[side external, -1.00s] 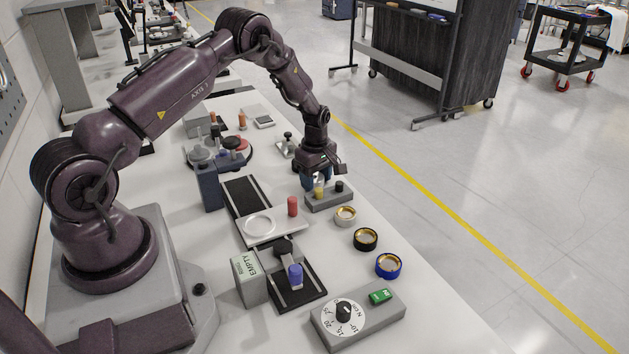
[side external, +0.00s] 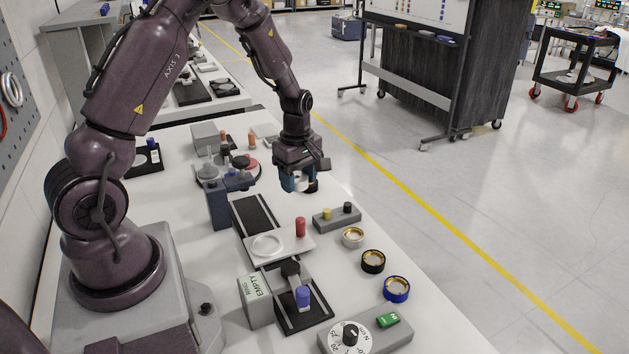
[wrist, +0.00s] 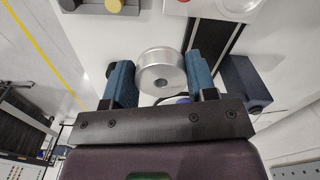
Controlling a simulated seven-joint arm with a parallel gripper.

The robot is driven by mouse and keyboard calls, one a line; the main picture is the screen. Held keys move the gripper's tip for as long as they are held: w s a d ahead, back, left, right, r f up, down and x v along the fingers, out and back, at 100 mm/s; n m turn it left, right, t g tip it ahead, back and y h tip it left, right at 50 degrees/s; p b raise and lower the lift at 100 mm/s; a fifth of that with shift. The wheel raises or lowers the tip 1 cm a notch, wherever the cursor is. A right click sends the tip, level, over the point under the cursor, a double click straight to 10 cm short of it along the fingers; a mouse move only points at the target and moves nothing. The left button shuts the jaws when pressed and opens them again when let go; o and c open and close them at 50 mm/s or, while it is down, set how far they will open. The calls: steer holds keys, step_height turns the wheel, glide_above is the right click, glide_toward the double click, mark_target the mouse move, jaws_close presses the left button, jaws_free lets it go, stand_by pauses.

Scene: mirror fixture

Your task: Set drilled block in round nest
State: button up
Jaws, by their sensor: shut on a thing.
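The drilled block (wrist: 160,62) is a silver round piece with a dark hole in its face. My gripper (wrist: 158,72) is shut on it, a blue finger on each side. In the side external view my gripper (side external: 300,182) is raised above the bench, behind the grey peg block, with part of the drilled block showing pale between the fingers. A white plate with a round ring (side external: 266,245), which looks like the round nest, lies at the near end of a dark track. The ring is empty and apart from my gripper.
A red peg (side external: 300,227) stands on the plate beside the ring. The grey block (side external: 337,217) carries a yellow and a black peg. A dark blue box (side external: 216,205) stands left of the track.

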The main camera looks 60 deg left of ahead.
steer(key=s+d+r, duration=0.1)
steer(key=s+d, duration=0.1)
steer(key=s, duration=0.3)
glide_above(270, 247)
steer(key=f, duration=0.4)
steer(key=shift+s, duration=0.25)
steer(key=shift+f, duration=2.05)
steer(key=shift+f, duration=0.65)
steer(key=o, duration=1)
steer(key=shift+a, duration=0.1)
steer(key=shift+c, duration=0.2)
steer(key=shift+o, duration=0.5)
steer(key=shift+w, duration=0.15)
steer(key=shift+f, duration=0.1)
